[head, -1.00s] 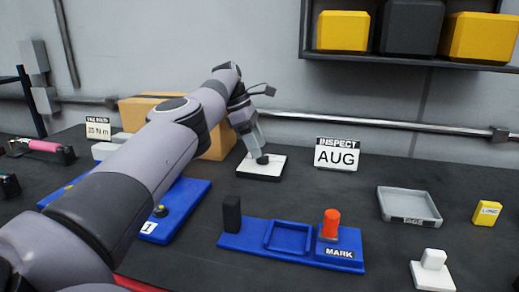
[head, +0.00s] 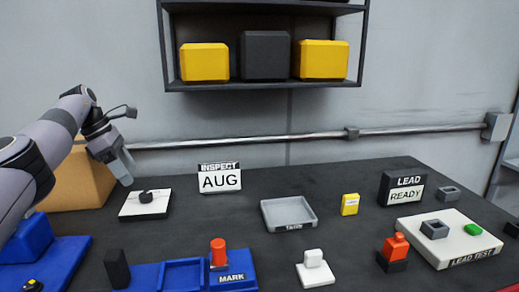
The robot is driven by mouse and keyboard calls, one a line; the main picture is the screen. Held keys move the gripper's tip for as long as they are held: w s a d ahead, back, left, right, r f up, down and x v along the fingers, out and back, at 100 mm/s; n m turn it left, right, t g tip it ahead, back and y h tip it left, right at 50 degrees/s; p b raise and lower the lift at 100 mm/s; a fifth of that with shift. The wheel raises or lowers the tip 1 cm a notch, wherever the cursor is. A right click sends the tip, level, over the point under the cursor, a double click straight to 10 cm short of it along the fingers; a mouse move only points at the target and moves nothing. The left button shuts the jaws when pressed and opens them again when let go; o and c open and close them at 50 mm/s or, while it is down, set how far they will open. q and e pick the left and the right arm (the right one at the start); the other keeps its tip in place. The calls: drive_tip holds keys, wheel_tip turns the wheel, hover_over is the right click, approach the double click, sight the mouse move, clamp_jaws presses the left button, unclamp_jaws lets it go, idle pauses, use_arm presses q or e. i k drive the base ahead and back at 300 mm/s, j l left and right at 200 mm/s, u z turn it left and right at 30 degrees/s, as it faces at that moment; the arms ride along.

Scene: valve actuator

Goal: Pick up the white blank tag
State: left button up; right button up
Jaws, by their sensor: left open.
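A small white block on a flat white base (head: 314,268) stands on the dark bench at the front centre; it is the plain white piece that best fits the blank tag, though I cannot be sure. My left gripper (head: 123,168) is far from it, at the left. It is open, pointing down, just behind and left of a white square pad with a black knob (head: 146,203). Its fingertips look apart from the knob. My right gripper is out of view.
A blue MARK fixture (head: 235,268) with a red knob stands left of the white piece. A grey tray (head: 288,213) looks empty behind it. A yellow block (head: 350,204) and a LEAD TEST board (head: 465,248) are to the right.

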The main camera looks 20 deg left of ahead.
sight(315, 271)
drive_tip(key=k+l, duration=0.7)
drive_tip(key=k, duration=0.15)
drive_tip(key=k+l, duration=0.75)
drive_tip(key=k, duration=0.15)
